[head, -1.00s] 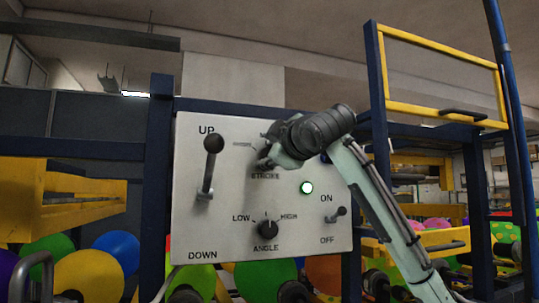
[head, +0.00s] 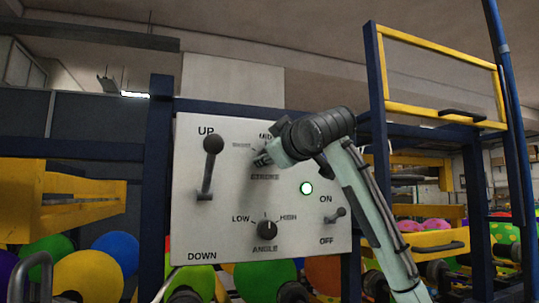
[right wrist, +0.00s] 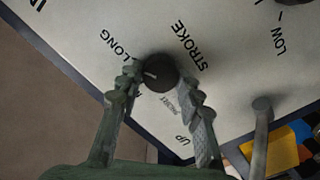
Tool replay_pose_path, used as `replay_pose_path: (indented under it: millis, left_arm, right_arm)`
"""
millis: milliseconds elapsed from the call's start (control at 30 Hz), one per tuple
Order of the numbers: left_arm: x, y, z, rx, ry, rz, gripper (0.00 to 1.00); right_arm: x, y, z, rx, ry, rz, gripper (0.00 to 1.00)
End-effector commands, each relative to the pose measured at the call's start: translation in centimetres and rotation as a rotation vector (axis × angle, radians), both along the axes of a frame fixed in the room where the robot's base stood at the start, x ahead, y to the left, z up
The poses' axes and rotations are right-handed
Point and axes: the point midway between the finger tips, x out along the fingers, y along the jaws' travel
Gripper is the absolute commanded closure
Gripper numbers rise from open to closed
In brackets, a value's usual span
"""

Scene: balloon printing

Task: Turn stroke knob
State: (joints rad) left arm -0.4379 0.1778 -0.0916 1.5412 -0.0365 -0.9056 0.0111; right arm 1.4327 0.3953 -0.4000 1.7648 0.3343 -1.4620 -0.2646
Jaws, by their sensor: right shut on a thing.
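The stroke knob (right wrist: 160,70) is dark and round with a small white mark, and shows between my right fingertips in the right wrist view. My right gripper (right wrist: 160,82) is shut on it, one finger on each side. The STROKE and LONG labels are readable beside it; the other scale labels are partly hidden or faint. In the head view my right gripper (head: 263,158) reaches in from the right and hides most of the knob. The pale control panel (head: 222,232) stands upright. My left gripper is not in view.

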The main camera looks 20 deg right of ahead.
Motion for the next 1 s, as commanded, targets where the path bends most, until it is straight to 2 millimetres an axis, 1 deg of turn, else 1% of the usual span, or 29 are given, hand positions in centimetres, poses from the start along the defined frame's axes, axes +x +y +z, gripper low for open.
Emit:
replay_pose_path:
  millis: [133, 167, 300, 333, 567, 667, 767, 867, 1000]
  left_arm:
    - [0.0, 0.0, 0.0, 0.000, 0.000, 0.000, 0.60]
    - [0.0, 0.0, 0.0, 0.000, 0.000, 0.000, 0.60]
    - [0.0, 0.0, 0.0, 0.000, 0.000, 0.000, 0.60]
    - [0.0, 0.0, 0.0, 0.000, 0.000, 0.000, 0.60]
    - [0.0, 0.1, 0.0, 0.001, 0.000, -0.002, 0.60]
    - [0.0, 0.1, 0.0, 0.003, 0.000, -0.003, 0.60]
    - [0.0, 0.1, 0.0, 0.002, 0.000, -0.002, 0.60]
    - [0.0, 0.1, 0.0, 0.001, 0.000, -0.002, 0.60]
    - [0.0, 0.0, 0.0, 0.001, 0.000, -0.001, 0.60]
  right_arm:
    - [0.0, 0.0, -0.1, 0.001, 0.003, 0.001, 0.94]
    - [0.0, 0.0, -0.1, 0.001, 0.003, 0.001, 0.62]
    - [0.0, 0.0, -0.1, 0.001, 0.002, 0.001, 0.45]
    - [0.0, 0.0, -0.1, 0.000, 0.002, 0.001, 0.44]
    - [0.0, 0.0, 0.0, 0.000, 0.001, 0.001, 0.44]
    - [-0.4, 0.0, 0.0, 0.000, -0.001, 0.001, 0.44]
    - [-1.5, -0.1, 0.1, -0.001, -0.002, 0.001, 0.44]
    - [-3.4, -0.1, 0.1, -0.001, -0.004, 0.000, 0.44]
    - [-6.5, -0.2, 0.1, -0.002, -0.004, 0.001, 0.44]
